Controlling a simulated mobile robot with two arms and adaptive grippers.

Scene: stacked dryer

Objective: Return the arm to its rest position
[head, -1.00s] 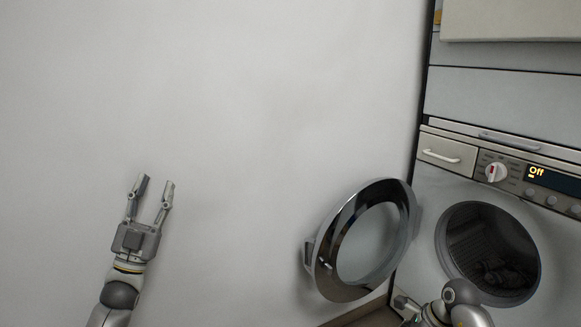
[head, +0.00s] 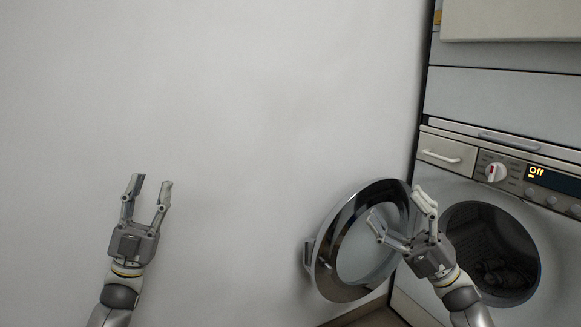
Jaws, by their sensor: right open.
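My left gripper (head: 146,187) is open and empty at the left, in front of the bare wall, fingers pointing up. My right gripper (head: 398,212) is open with nothing between its fingers. In the picture it overlaps the right part of the round dryer door (head: 332,270), with its arm coming up from the bottom right. I cannot tell whether it touches the door. The door stands swung open to the left of the dryer (head: 426,180). The drum opening (head: 490,245) shows dark cloth (head: 505,276) inside.
The dryer's control panel has a dial (head: 495,172) and a lit display (head: 537,172) reading "Off". A drawer with a handle (head: 441,154) is left of the dial. A second unit (head: 500,100) is stacked above. The wall (head: 230,130) between my arms is clear.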

